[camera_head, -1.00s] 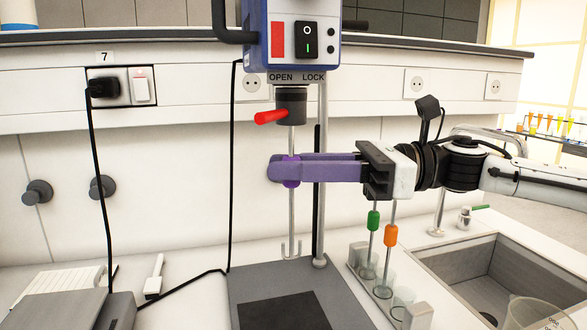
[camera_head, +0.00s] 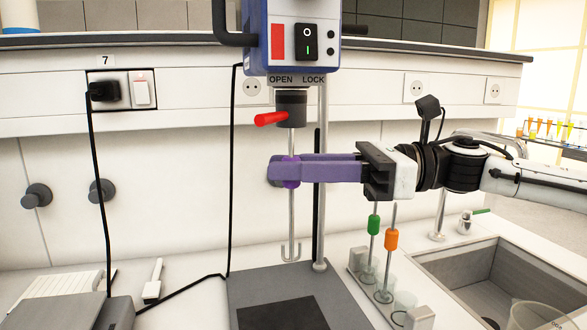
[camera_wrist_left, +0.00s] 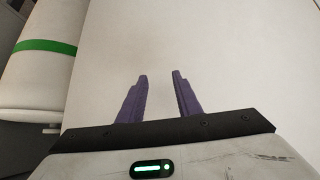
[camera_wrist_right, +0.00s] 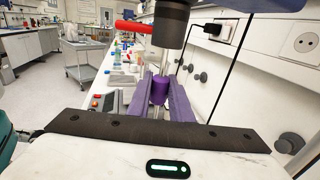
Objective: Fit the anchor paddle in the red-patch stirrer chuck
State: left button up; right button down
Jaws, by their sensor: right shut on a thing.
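The anchor paddle (camera_head: 292,215) is a thin upright metal rod with a hooked anchor end at the bottom and a purple collar (camera_wrist_right: 159,91). My right gripper (camera_head: 284,170) is shut on the collar, coming in from the right. The rod's top meets the underside of the dark stirrer chuck (camera_head: 291,106); how far it goes in is hidden. The stirrer head carries a red patch (camera_head: 278,41). The chuck's red lever (camera_head: 270,119) points left, on the OPEN side. My left gripper (camera_wrist_left: 160,95) is open and empty; it shows only in the left wrist view.
A stirrer base plate (camera_head: 280,285) lies below the anchor. Green-collared (camera_head: 374,224) and orange-collared (camera_head: 391,239) rods stand in a rack at right, near the sink (camera_head: 470,270). The stand's pole (camera_head: 320,200) rises just right of the paddle. A black cable (camera_head: 232,180) hangs at left.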

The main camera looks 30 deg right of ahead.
jog(key=shift+r+p, duration=0.35)
jog(key=shift+r, duration=0.5)
jog(key=c, duration=1.5)
grip_release()
jog(key=shift+d, duration=0.1)
